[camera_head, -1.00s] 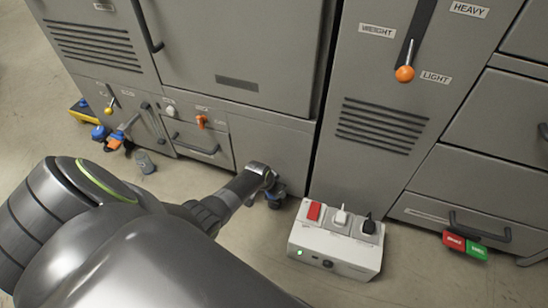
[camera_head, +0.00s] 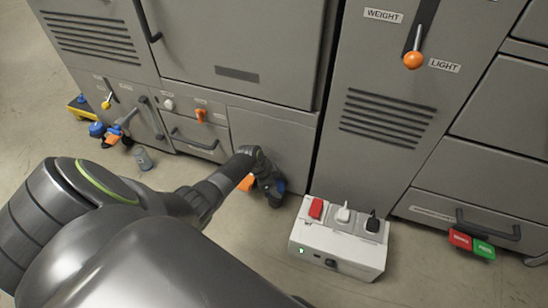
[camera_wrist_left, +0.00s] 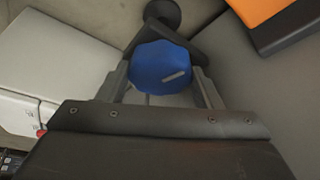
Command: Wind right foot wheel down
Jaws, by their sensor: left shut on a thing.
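The right foot wheel is a blue knob with a pale line mark; it shows in the left wrist view (camera_wrist_left: 155,62) between my finger pads. In the head view only a bit of its blue (camera_head: 281,186) shows past my gripper, at the foot of the grey cabinet. My left gripper (camera_head: 272,186) reaches down there and is shut on the blue wheel. A black caster part (camera_wrist_left: 163,12) shows beyond the wheel. An orange piece (camera_head: 245,183) shows beside my wrist, and orange also shows at the wrist view's top right. My right gripper is not in view.
A white switch box (camera_head: 335,243) stands on the floor just right of the wheel. The cabinet front (camera_head: 270,145) rises close behind. The other foot, with a blue knob (camera_head: 97,130) and orange part, is at the far left. A small grey cylinder (camera_head: 144,160) stands on the floor.

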